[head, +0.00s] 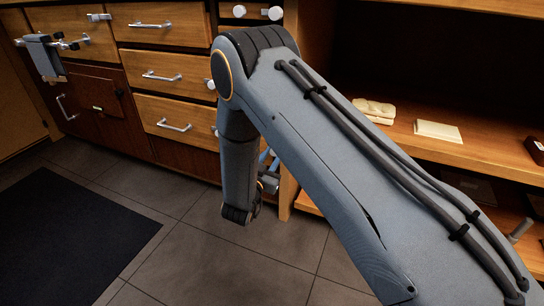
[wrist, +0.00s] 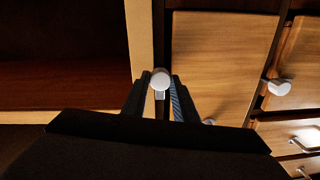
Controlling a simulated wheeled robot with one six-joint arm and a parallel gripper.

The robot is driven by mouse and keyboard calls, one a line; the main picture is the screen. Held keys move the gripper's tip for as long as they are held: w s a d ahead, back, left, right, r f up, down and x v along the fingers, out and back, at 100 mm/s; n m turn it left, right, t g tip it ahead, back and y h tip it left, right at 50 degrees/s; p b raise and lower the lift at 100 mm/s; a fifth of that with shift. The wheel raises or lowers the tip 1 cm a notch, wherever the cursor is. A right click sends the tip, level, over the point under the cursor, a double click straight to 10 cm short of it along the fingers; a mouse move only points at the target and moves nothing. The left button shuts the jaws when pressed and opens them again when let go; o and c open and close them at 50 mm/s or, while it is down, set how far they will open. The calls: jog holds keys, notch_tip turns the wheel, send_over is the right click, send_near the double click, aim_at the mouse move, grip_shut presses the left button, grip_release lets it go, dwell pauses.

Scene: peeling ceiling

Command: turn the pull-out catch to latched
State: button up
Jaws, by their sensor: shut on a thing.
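A pale grey round knob with a short grey piece below it, which looks like the pull-out catch (wrist: 160,78), shows near the middle of the wrist view. It is beside a light wooden post and the edge of a wooden drawer front. My gripper (wrist: 160,86) has its two dark fingers on either side of the knob and is shut on it. The catch's turn position is unclear. In the head view my arm hides the held catch and most of my gripper.
Similar pale knobs show on the top drawer (head: 238,11) and at the right in the wrist view (wrist: 278,87). Wooden drawers (head: 165,67) with bar handles line the left. An open shelf (head: 400,140) holding small items is on the right. A dark mat (head: 75,235) lies on clear tiled floor.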

jog(key=shift+r+n+p, duration=0.1)
jog(key=shift+n+p, duration=0.2)
jog(key=shift+p, duration=0.15)
jog(key=shift+a+n+g+h+p, duration=0.1)
jog(key=shift+n+g+h+p, duration=0.1)
jog(key=shift+n+p, duration=3.05)
jog(key=shift+a+n+g+h+p, duration=0.15)
jog(key=shift+n+p, duration=1.15)
jog(key=shift+n, duration=3.85)
jog(key=shift+d, duration=0.1)
jog(key=o, duration=1.1)
jog(key=shift+c, duration=0.2)
